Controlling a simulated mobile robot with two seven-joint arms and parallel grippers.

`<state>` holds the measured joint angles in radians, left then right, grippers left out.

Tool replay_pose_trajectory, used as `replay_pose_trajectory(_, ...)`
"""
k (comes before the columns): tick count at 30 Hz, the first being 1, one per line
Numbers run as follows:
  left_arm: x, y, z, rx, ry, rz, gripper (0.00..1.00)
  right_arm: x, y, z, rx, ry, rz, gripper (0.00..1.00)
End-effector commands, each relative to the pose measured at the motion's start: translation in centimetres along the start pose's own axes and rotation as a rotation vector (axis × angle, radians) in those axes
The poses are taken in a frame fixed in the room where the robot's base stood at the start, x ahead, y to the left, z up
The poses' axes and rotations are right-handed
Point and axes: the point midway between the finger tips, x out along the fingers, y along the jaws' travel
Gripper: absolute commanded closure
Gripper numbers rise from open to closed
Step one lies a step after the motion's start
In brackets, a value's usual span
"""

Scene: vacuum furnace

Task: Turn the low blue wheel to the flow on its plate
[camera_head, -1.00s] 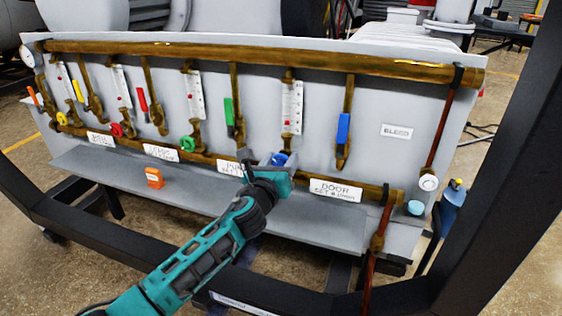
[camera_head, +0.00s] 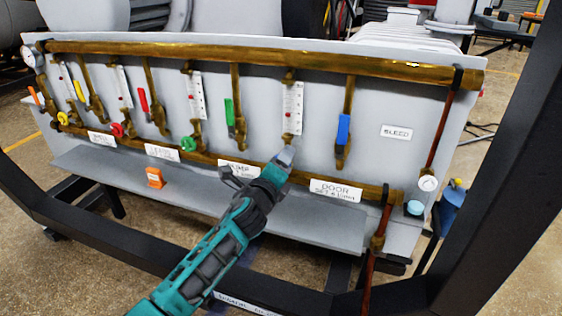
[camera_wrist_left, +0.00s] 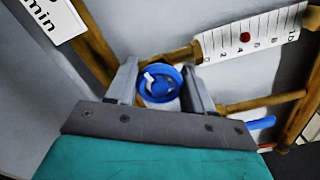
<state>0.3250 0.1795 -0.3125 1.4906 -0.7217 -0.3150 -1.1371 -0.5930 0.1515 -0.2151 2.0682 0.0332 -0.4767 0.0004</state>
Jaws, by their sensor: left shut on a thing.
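The low blue wheel (camera_wrist_left: 159,83) sits between the two fingers of my left gripper (camera_wrist_left: 163,88) in the left wrist view. The fingers are shut on it, one on each side. In the head view my left gripper (camera_head: 284,158) covers the wheel, below the rightmost flow tube (camera_head: 292,108). In the wrist view this tube (camera_wrist_left: 247,36) has a red float around mid-scale. The DOOR plate (camera_head: 336,190) is right of the gripper; its printed number is too small to read surely. In the wrist view a plate corner (camera_wrist_left: 45,14) shows "min". My right gripper is out of view.
A blue lever (camera_head: 343,130) hangs right of the tube. Green (camera_head: 188,143), red (camera_head: 118,130) and yellow (camera_head: 62,118) wheels are to the left. An orange object (camera_head: 154,178) stands on the ledge (camera_head: 110,172). A dark frame bar (camera_head: 497,150) crosses at right.

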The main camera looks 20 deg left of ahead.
Motion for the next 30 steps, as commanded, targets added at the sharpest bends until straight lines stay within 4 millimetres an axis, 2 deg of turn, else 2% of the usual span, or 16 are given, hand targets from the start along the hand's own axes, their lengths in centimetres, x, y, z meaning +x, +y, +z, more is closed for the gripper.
replay_pose_trajectory(18, 0.0, 0.0, 0.1, -0.576, -0.002, 0.0, 0.79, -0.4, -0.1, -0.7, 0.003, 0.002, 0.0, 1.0)
replay_pose_trajectory(30, 0.0, 0.2, 0.0, -0.817, -0.002, 0.001, 0.79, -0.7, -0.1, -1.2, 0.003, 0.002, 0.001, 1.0)
